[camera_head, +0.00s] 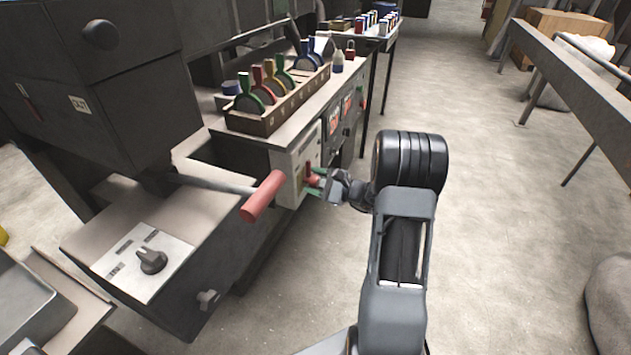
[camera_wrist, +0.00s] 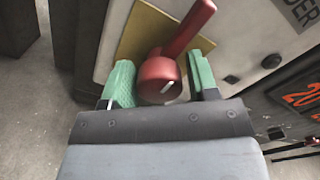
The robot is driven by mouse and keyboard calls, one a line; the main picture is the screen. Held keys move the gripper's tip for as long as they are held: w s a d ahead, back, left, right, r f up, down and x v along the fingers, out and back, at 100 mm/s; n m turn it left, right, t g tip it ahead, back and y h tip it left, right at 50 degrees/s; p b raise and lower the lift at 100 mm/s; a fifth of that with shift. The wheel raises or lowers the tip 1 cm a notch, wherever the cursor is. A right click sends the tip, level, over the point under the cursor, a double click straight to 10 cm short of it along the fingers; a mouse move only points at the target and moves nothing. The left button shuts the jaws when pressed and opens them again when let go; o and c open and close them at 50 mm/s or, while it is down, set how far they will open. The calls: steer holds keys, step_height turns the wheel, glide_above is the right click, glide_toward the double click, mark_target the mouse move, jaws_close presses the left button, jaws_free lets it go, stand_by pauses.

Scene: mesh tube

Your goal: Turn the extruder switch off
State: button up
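The extruder switch is a red rotary handle (camera_wrist: 165,78) with a round hub and a lever, on a yellow plate (camera_wrist: 145,38) on a pale panel. In the wrist view its lever points up and to the right, and the panel lettering ends in "DER". My gripper (camera_wrist: 163,88) has green fingertips, one on each side of the red hub. The fingers are apart, with the hub between them; whether they touch it is unclear. In the head view my gripper (camera_head: 316,183) is at the panel front, and the red switch (camera_head: 308,172) shows small beside the fingertips.
A red-handled lever (camera_head: 264,196) juts out left of my gripper. A grey dial (camera_head: 152,260) sits on the near machine. A rack of coloured tools (camera_head: 285,112) stands on the bench above.

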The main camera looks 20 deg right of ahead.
steer(key=shift+o, duration=1)
steer(key=p+v, duration=0.2)
steer(key=v, duration=1.1)
steer(key=shift+s+d, duration=0.3)
